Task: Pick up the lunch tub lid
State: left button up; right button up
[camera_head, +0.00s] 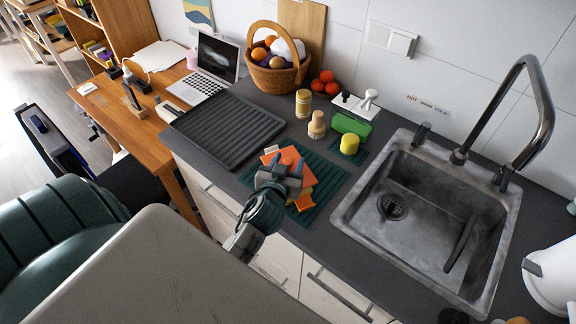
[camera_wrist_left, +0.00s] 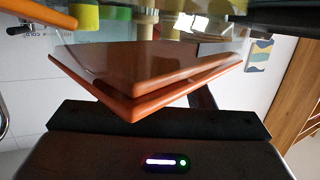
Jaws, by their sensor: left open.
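The lunch tub lid looks like an orange, square-cornered flat piece (camera_head: 291,155) over the green ribbed mat in the head view. My left gripper (camera_head: 284,168) is open right at it and hides part of it. In the left wrist view, the glossy orange lid (camera_wrist_left: 140,68) fills the middle, a corner pointing toward the gripper body. I cannot tell whether the fingers touch it. A second orange piece (camera_head: 303,203) lies on the mat just in front of the gripper. My right gripper is not in view.
The green mat (camera_head: 322,205) lies between the black drying tray (camera_head: 225,130) and the sink (camera_head: 350,210). A brush (camera_head: 317,126), a yellow-topped item (camera_head: 349,144) and a green sponge (camera_head: 350,124) stand behind it. A fruit basket (camera_head: 276,75) stands further back.

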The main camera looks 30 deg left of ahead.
pick_arm(q)
jog(key=shift+c, duration=0.2)
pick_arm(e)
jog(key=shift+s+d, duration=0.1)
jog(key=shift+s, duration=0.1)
pick_arm(q)
jog(key=shift+s, duration=0.1)
jog(key=c, duration=1)
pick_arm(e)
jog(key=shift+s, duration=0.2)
pick_arm(q)
jog(key=shift+r, duration=0.15)
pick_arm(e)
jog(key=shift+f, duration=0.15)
